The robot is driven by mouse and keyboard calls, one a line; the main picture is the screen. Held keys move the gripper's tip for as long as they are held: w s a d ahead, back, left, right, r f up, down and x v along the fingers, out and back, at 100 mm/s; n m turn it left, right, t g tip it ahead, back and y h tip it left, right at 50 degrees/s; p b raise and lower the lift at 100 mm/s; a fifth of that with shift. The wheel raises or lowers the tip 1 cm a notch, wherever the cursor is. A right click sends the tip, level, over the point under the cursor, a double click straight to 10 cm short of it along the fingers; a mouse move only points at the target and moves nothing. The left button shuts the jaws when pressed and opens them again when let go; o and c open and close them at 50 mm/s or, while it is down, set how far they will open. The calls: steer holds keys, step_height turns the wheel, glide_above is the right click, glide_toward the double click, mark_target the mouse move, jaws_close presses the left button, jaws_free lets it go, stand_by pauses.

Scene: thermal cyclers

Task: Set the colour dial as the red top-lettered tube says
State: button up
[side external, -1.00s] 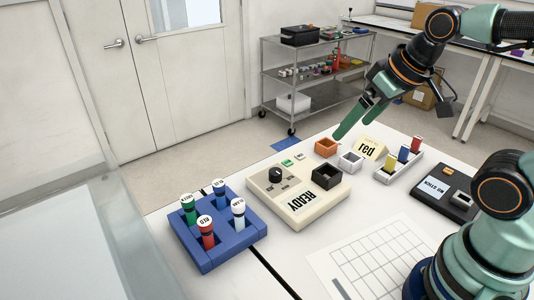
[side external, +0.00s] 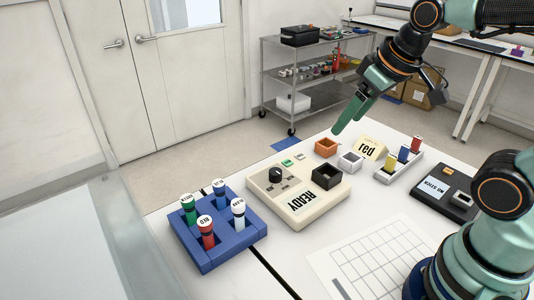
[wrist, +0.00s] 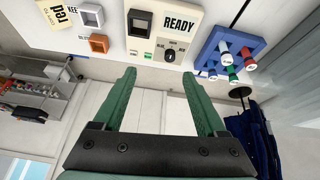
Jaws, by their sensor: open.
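The red tube (side external: 207,234) stands upright in the blue rack (side external: 222,257) at the left, with black lettering on its white top too small to read surely. Green, blue and white tubes stand beside it. The dial also shows in the wrist view (wrist: 170,56). My gripper (side external: 338,129) is open and empty in the air, behind and above the machine, apart from it. In the wrist view its two fingers (wrist: 159,75) stand wide apart.
A dark device (side external: 430,201) sits at the right. A gridded sheet (side external: 372,254) lies in front.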

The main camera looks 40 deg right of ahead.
steer(key=w+a+f+n+g, duration=0.1)
steer(key=w+a+n+g, duration=0.15)
steer(key=w+n, duration=0.5)
steer(key=n+g, duration=0.3)
steer(key=n, duration=0.1)
glide_toward(276, 171)
step_height(276, 171, down, 10)
steer(key=shift+s+r, duration=0.15)
steer(key=shift+r, duration=0.05)
jaws_close()
